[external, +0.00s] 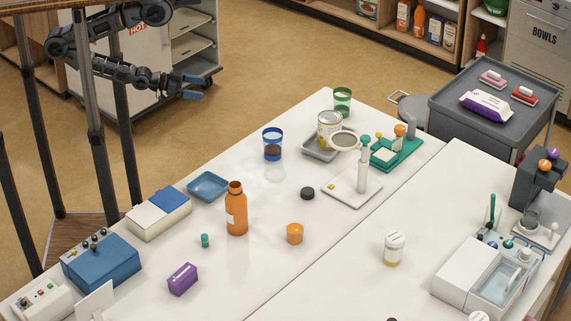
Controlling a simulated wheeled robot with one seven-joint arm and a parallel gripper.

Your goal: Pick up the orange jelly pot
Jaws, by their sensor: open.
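The orange jelly pot (294,233) is a small orange cup on the white table, right of the orange bottle (236,208). My gripper (197,87) is at the upper left, beyond the table's far left edge. Its blue-tipped fingers are open, and nothing shows between them. It is well apart from the pot.
A black lid (307,193), purple box (182,279), small green piece (205,240) and blue tray (208,185) lie around the bottle. A blue cup (272,145) and a white stand (352,187) are farther back.

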